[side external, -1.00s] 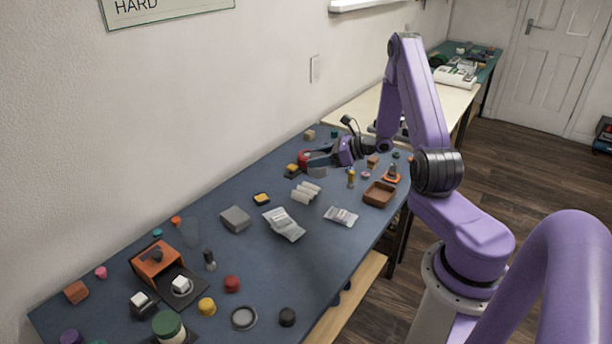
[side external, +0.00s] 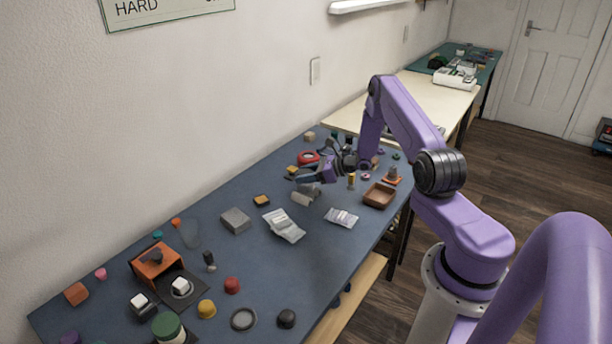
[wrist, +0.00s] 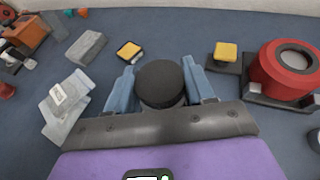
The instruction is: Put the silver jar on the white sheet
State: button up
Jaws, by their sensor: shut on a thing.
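My gripper (wrist: 160,90) is shut on a round thing with a dark top (wrist: 160,80). Its sides are mostly hidden by the fingers, so I cannot be sure that it is the silver jar. I cannot make out a flat white sheet for certain. A pale pouch (side external: 283,225) lies left of the gripper and also shows in the wrist view (wrist: 68,100).
A red round thing (wrist: 285,72) and a yellow block (wrist: 226,51) stand close by. A grey block (side external: 235,220), a yellow-and-black pad (side external: 262,201), a small packet (side external: 341,217) and a brown tray (side external: 379,196) lie around. The table's near right middle is fairly clear.

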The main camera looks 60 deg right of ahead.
jog(key=shift+f, duration=0.25)
jog(key=o, duration=1.1)
jog(key=shift+r, duration=0.1)
